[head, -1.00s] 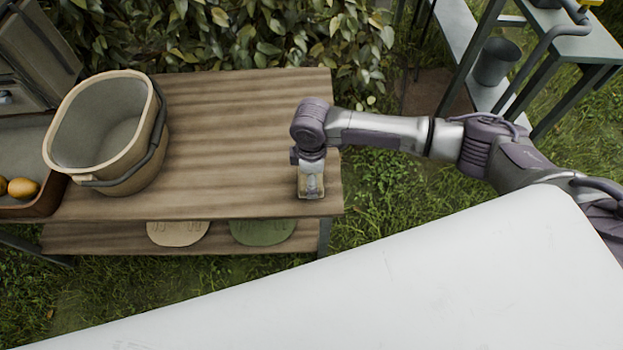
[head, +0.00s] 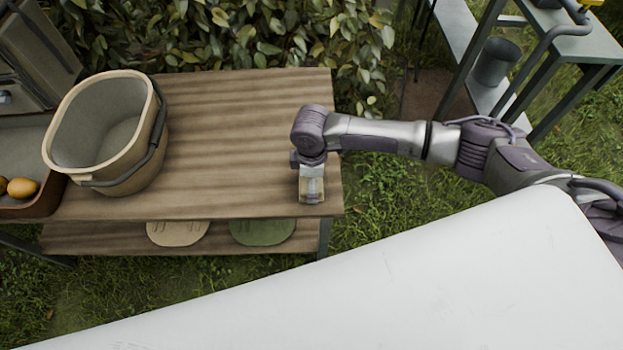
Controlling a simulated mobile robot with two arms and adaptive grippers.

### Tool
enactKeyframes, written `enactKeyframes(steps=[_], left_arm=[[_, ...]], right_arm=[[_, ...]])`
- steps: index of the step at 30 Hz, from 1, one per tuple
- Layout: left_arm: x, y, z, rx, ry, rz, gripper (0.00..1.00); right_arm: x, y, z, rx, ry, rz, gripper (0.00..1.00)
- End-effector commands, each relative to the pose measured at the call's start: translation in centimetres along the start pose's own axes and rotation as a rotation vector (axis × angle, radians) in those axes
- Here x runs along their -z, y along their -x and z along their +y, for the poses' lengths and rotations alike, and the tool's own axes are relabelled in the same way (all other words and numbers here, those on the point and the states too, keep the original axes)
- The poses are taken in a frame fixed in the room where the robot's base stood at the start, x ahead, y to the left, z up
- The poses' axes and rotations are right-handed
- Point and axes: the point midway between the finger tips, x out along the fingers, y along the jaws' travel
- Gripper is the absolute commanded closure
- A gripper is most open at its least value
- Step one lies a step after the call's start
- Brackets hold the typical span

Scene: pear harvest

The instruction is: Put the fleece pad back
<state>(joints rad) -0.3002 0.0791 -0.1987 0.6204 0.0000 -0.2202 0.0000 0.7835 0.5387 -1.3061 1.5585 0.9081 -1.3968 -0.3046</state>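Two flat pads lie on the lower shelf, partly hidden under the tabletop: a beige one (head: 177,234) and a dark green one (head: 262,232). I cannot tell which, if either, is the fleece pad. My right gripper (head: 311,197) points down over the front right corner of the wooden tabletop (head: 235,140), to the right of both pads and above their level. Its fingers are small and seen from above, so I cannot tell whether they are open or shut or hold anything. My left gripper is out of view.
A beige bucket (head: 148,165) with a dark handle stands on the tabletop's left. A brown tray (head: 30,207) with yellow fruit is at the far left. The tabletop's middle is clear. A grey metal stand (head: 560,48) is at the upper right.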

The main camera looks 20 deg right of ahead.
Motion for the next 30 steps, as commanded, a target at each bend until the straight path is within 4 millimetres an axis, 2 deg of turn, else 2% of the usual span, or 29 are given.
enactKeyframes(steps=[5,12,16,21,30], left_arm=[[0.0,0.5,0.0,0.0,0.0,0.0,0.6],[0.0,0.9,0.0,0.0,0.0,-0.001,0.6],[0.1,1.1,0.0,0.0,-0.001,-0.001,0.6],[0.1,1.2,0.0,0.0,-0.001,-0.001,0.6],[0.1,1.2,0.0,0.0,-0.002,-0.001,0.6]], right_arm=[[0.0,2.9,0.1,-0.002,0.001,0.003,0.0],[0.1,8.2,0.1,-0.002,0.001,0.003,0.0],[0.0,10.3,0.1,-0.002,0.0,0.002,0.0],[0.0,11.7,0.1,-0.001,-0.001,0.001,0.0],[0.0,12.0,0.1,0.0,-0.002,0.001,0.0]])
